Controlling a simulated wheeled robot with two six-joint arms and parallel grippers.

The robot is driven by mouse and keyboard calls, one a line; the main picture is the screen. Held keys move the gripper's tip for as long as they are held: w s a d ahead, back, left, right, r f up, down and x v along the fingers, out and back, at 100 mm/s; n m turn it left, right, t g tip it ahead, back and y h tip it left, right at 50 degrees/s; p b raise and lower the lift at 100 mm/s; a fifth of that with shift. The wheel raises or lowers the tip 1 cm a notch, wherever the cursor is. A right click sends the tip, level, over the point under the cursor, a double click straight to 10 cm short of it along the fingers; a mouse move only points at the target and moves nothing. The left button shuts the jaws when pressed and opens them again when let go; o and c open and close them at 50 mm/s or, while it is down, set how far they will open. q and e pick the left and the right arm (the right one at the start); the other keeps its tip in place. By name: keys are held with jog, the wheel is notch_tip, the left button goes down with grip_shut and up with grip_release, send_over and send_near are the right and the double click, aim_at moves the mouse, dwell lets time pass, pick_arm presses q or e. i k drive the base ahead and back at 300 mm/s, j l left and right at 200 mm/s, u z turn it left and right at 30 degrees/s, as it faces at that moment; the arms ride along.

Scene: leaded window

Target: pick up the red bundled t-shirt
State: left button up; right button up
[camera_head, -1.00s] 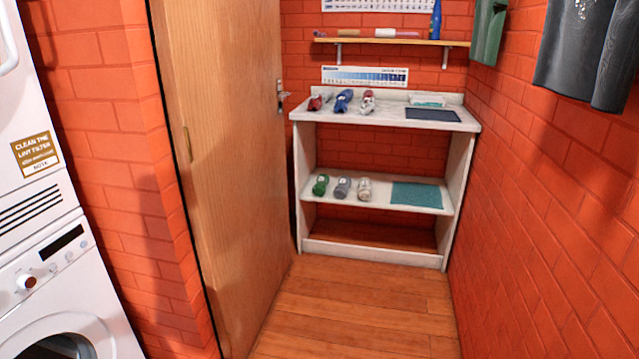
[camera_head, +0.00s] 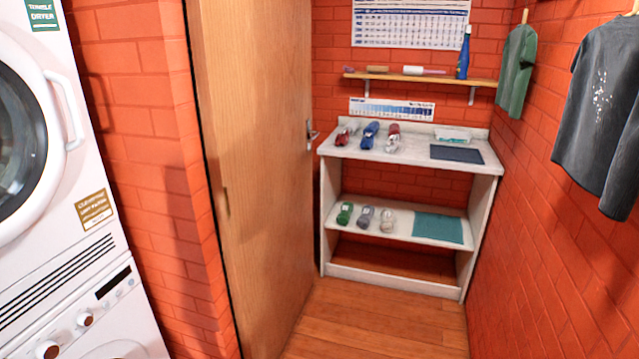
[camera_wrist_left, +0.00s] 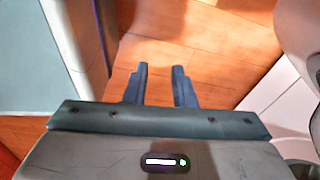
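Three bundled t-shirts lie in a row on the top of the white shelf unit (camera_head: 332,200) in the head view. The left bundle (camera_head: 344,134) shows dark red and grey, the middle bundle (camera_head: 370,135) is blue, and the right bundle (camera_head: 393,138) is red at its far end and whitish in front. From here I cannot tell for sure which of the two is the red one. My left gripper (camera_wrist_left: 160,72) is open and empty in the left wrist view, above the wooden floor. My right gripper is in no view.
The lower shelf holds green, grey and whitish bundles (camera_head: 387,220) and a teal mat (camera_head: 438,228). A dark mat (camera_head: 456,154) lies on the top. A wooden door (camera_head: 255,170) and stacked washer and dryer (camera_head: 60,250) stand left. Floor (camera_head: 375,325) before the shelf is clear.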

aim_at(342, 138)
jog(key=i, duration=0.5)
jog(key=i+l+u, duration=0.15)
jog(key=i, duration=0.4)
jog(key=i+l+u, duration=0.15)
jog(key=i, duration=0.35)
jog(key=i+l+u, duration=0.2)
jog(key=i+l, duration=0.15)
jog(key=i, duration=0.15)
jog(key=u, duration=2.6)
jog(key=z, duration=2.95)
jog(key=i+l, duration=0.7)
jog(key=i, duration=0.15)
jog(key=j+u, duration=0.05)
